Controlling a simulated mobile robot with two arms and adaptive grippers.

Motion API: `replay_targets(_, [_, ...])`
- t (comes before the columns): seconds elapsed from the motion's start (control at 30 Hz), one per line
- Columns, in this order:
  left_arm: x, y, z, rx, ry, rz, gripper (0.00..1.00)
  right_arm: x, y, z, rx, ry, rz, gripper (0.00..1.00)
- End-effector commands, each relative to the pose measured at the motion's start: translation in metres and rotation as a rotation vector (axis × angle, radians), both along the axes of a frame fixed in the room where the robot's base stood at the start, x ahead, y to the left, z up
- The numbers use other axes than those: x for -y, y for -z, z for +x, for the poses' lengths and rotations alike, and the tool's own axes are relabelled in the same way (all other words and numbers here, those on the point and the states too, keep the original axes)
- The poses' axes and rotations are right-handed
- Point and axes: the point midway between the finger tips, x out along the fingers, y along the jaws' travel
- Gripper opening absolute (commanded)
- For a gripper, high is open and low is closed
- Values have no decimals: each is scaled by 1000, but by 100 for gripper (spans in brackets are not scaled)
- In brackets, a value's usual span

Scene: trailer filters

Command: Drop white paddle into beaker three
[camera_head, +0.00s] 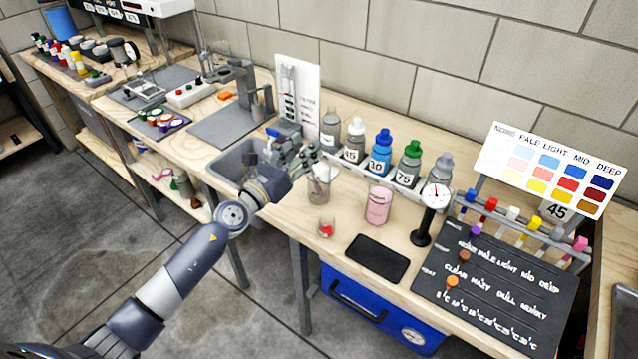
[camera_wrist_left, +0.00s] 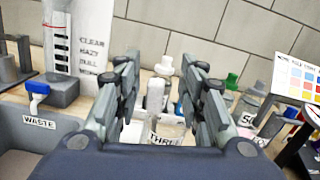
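Beaker three (camera_head: 319,187) is a clear glass beaker standing near the bench's front edge. In the left wrist view its "THREE" label (camera_wrist_left: 164,139) shows low between my fingers. My left gripper (camera_head: 312,156) is just above and beside the beaker's rim. In the wrist view the gripper (camera_wrist_left: 160,72) has a clear gap between its fingers, and I see nothing clamped there. I cannot make out a white paddle with certainty; a white-topped piece (camera_head: 513,213) stands in the coloured row at the right. The beaker's contents are unclear. My right gripper is out of view.
Several capped bottles, including a blue one (camera_head: 380,153), stand behind the beaker. The waste sink (camera_head: 228,165) is at the left.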

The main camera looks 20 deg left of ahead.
Motion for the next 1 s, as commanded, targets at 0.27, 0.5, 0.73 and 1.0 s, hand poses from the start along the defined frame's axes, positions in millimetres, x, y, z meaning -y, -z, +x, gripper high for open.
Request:
replay_targets(0.27, [-16, 7, -49, -5, 1, -6, 37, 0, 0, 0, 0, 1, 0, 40])
replay_targets(0.5, [-27, 9, -80, -2, 1, -3, 37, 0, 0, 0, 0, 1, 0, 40])
replay_targets(0.73, [-32, 9, -92, 1, 0, -1, 37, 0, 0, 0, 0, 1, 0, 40])
replay_targets(1.0, [-33, 9, -93, 0, 0, 0, 37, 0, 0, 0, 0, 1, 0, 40])
